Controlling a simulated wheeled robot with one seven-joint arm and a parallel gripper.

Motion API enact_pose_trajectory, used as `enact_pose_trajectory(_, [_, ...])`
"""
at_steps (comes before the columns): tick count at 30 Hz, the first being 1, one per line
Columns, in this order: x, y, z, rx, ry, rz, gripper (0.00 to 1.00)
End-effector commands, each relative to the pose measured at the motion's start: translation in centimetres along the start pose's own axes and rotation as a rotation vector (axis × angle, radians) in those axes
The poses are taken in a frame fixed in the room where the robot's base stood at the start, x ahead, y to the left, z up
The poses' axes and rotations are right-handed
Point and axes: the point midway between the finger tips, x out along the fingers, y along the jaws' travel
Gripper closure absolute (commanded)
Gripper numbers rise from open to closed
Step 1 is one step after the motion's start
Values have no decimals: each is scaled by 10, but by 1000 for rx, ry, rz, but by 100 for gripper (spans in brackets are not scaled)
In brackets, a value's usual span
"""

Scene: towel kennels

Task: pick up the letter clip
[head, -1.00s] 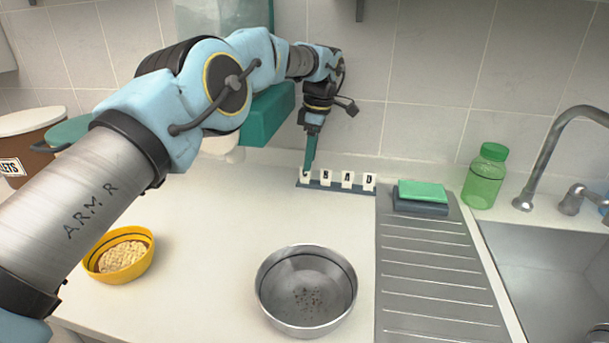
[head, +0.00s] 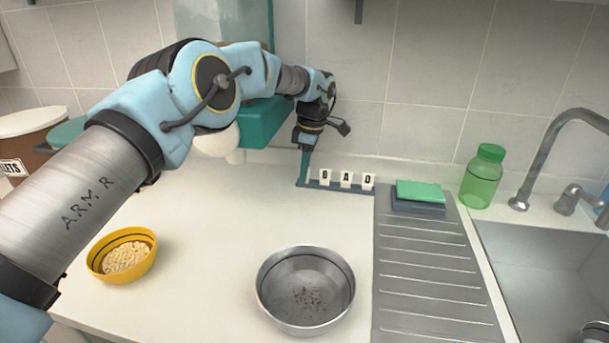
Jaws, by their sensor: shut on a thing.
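A dark rail (head: 334,187) lies on the counter near the back wall. Three white letter clips (head: 346,179) with dark letters stand upright along its middle and right. My gripper (head: 304,180) points down at the rail's left end. Its green fingers are shut on a letter clip there, which they hide from view. I cannot tell whether that clip still touches the rail.
A green box hangs behind my arm. A steel bowl (head: 305,288) and yellow bowl (head: 122,255) stand in front, with clear counter between.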

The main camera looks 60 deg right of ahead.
Motion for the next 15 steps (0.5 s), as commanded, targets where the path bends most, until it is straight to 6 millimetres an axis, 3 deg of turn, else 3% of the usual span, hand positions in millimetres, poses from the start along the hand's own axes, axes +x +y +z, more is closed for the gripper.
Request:
enact_pose_trajectory(3, [0,0,0,0,0,0,100])
enact_pose_trajectory(15, [0,0,0,0,0,0,100])
